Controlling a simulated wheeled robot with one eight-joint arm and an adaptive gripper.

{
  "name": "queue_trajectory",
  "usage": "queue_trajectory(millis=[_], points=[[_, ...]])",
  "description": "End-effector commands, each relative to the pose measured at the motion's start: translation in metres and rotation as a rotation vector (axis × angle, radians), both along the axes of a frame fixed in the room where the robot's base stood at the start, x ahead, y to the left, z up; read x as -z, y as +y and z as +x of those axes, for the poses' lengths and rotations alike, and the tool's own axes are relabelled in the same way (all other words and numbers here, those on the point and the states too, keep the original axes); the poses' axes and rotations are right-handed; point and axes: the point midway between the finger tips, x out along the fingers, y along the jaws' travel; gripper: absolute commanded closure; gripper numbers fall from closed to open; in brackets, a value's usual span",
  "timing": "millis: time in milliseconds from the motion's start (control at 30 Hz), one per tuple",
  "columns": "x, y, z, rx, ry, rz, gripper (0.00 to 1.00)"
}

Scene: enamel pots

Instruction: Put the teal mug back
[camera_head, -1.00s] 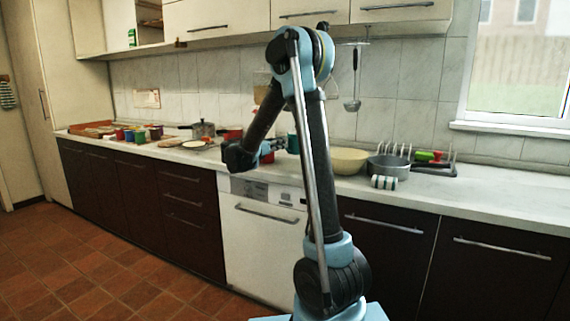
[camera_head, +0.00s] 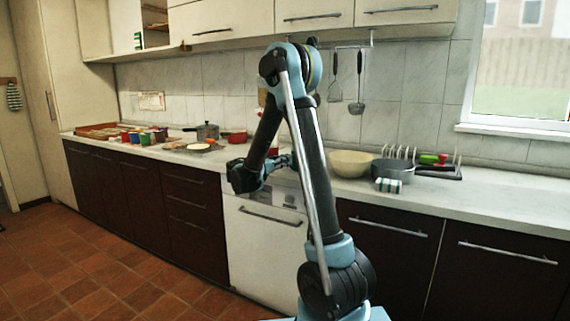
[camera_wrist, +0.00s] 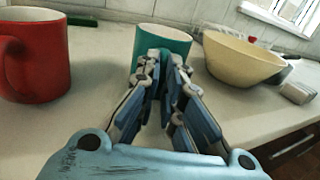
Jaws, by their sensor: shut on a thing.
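The teal mug (camera_wrist: 172,38) is at the top centre of the wrist view, upright, with its near side covered by my fingers. My gripper (camera_wrist: 164,68) is shut on it. Whether the mug's base touches the counter is hard to tell. In the head view my gripper (camera_head: 283,161) is low over the counter, left of the cream bowl, and the mug is hidden behind my arm.
A red mug (camera_wrist: 40,58) stands close on the left, and the cream bowl (camera_wrist: 238,60) close on the right. A grey pot (camera_head: 392,171), a striped item (camera_head: 388,185) and a dish rack (camera_head: 440,170) are farther right. The white counter (camera_head: 500,200) is clear at right.

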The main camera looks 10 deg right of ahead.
Motion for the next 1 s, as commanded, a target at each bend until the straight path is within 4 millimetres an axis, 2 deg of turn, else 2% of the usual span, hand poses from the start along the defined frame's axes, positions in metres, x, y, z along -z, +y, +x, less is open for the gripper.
queue_trajectory(millis=[33, 100, 467, 567, 667, 1000], points=[[0.0, 0.0, 0.0, 0.0, 0.0, 0.0, 0.86], [0.0, 0.0, 0.0, 0.0, 0.0, 0.0, 0.72], [-0.001, 0.001, 0.0, -0.001, 0.0, 0.0, 0.72], [-0.001, 0.006, -0.003, -0.003, 0.0, 0.0, 0.72], [-0.001, 0.017, -0.009, -0.004, 0.0, 0.0, 0.72], [-0.002, 0.068, -0.042, -0.005, 0.0, 0.0, 0.72]])
